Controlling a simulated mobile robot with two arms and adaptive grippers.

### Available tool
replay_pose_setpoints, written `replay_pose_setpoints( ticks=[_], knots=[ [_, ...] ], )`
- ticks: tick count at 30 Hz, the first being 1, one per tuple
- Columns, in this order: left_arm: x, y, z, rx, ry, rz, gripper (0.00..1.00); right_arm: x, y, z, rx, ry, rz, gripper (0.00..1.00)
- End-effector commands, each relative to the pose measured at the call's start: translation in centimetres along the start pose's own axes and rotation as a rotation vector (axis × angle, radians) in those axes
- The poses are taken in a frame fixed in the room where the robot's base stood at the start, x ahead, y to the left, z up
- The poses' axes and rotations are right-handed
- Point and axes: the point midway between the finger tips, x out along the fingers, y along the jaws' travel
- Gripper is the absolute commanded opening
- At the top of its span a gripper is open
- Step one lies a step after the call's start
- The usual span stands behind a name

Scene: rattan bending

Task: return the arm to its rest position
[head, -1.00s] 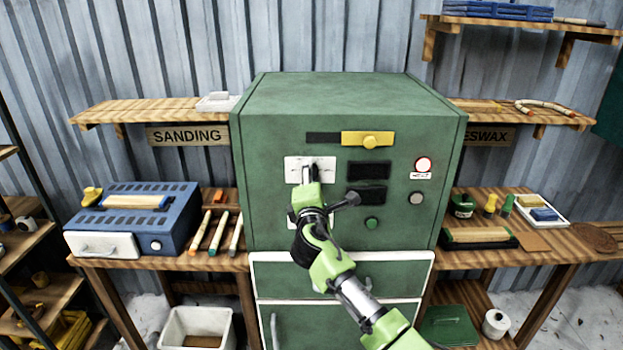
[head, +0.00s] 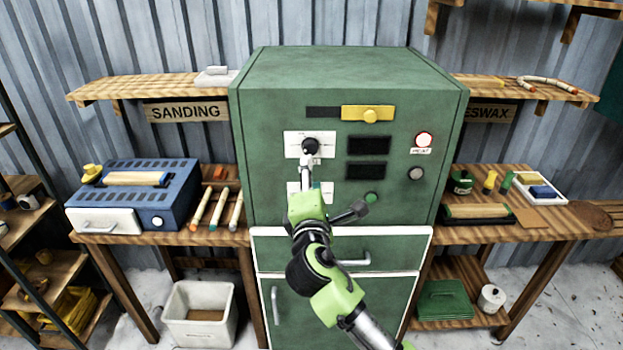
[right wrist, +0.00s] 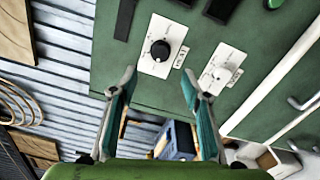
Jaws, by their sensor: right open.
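My right arm reaches up from the bottom right in front of the green cabinet (head: 270,120). Its gripper (head: 306,168) is just below the black upper knob (head: 311,147) on a white plate and partly covers the lower plate. In the right wrist view the two teal-padded fingers (right wrist: 158,88) are spread with nothing between them. The upper knob (right wrist: 160,50) and the lower knob (right wrist: 222,76) both show beyond the fingertips, apart from them. My left gripper is not in view.
The left bench holds a blue box (head: 150,195) and several sticks. The right bench holds a brush-like block (head: 478,212) and a white tray (head: 560,201). Drawers with a handle (head: 352,262) lie behind the arm. A white bin (head: 198,335) stands on the floor.

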Motion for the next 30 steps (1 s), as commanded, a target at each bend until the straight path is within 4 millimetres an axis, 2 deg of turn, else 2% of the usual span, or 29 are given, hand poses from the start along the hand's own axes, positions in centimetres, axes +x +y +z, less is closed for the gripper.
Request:
replay_pose_setpoints(
  ticks=[12, 14, 16, 17, 20, 21, 23, 24, 26, 27, 29, 30],
  knots=[
    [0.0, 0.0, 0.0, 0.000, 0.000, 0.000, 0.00, -0.4, -0.2, 0.0, 0.001, 0.001, -0.003, 0.43],
    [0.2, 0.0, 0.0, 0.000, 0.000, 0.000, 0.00, -0.3, -1.2, -0.2, 0.007, 0.005, -0.017, 0.43],
    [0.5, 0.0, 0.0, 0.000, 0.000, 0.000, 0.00, 0.0, -3.5, -0.5, 0.023, 0.015, -0.051, 0.43],
    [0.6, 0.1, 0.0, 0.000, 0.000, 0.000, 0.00, 0.1, -5.0, -0.8, 0.034, 0.021, -0.072, 0.43],
    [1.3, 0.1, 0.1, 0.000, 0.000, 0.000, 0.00, 0.2, -11.5, -1.7, 0.092, 0.046, -0.170, 0.43],
    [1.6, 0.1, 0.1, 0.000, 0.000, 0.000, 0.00, 0.0, -14.6, -2.0, 0.121, 0.054, -0.216, 0.43],
    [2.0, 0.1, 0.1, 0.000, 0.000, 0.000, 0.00, -0.5, -19.2, -2.6, 0.171, 0.066, -0.287, 0.43],
    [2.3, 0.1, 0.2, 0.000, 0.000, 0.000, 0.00, -0.9, -22.3, -2.9, 0.204, 0.071, -0.333, 0.43],
    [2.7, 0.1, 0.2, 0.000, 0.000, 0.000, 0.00, -1.9, -26.8, -3.4, 0.257, 0.075, -0.402, 0.43],
    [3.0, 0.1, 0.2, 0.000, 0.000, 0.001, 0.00, -2.7, -29.8, -3.7, 0.292, 0.075, -0.449, 0.43],
    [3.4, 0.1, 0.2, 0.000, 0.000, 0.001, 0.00, -4.1, -34.2, -4.0, 0.346, 0.071, -0.519, 0.43],
    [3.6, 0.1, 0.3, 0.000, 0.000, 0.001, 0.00, -5.2, -37.1, -4.2, 0.382, 0.067, -0.564, 0.43]
  ],
)
